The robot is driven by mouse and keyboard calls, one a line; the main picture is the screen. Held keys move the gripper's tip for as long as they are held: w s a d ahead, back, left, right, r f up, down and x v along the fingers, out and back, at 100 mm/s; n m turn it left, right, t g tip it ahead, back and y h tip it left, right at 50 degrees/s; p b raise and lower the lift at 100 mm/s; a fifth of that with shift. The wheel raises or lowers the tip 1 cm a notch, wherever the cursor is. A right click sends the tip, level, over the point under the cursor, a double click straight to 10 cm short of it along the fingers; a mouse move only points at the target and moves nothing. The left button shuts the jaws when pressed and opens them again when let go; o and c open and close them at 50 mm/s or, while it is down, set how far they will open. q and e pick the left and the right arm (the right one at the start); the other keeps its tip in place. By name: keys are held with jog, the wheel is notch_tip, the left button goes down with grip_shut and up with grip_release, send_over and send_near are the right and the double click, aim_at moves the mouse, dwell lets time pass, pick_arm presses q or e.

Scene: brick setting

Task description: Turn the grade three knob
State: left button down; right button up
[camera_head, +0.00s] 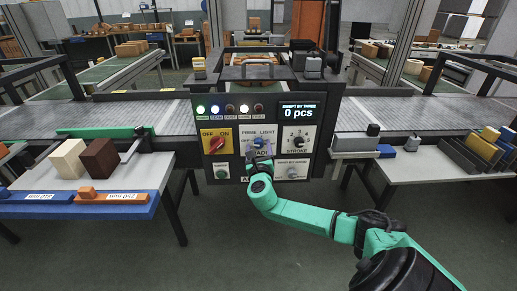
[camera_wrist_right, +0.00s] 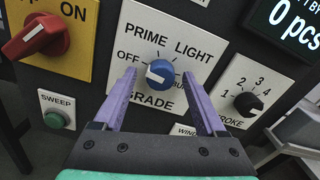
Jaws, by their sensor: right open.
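The grade knob (camera_wrist_right: 160,73) is blue with a white pointer. It sits on a white plate (camera_wrist_right: 178,35) marked OFF, PRIME, LIGHT and GRADE, with one more label at the right partly hidden by a finger. The white pointer is toward the left, on the OFF side. In the head view the knob (camera_head: 259,142) is on the middle of the dark panel, just above my right gripper (camera_head: 259,158). In the right wrist view my right gripper (camera_wrist_right: 159,79) is open, its purple fingers on either side of the knob with gaps visible. My left gripper is not in view.
A red OFF/ON switch (camera_wrist_right: 36,36) is left of the knob, a green SWEEP button (camera_wrist_right: 55,119) lower left and a black STROKE knob (camera_wrist_right: 248,104) at right. The display (camera_head: 301,109) reads 0 pcs. Side tables with blocks flank the panel (camera_head: 325,140).

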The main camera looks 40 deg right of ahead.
grip_shut()
jog(key=shift+m, duration=0.3)
jog(key=m+b, duration=0.2)
jog(key=m, duration=0.3)
jog(key=shift+f, duration=0.15)
jog(key=m+b, duration=0.3)
jog(key=m, duration=0.2)
jog(key=m+b, duration=0.3)
jog(key=m, duration=0.3)
jog(key=m+b, duration=0.3)
jog(key=m, duration=0.2)
dwell(0.3)
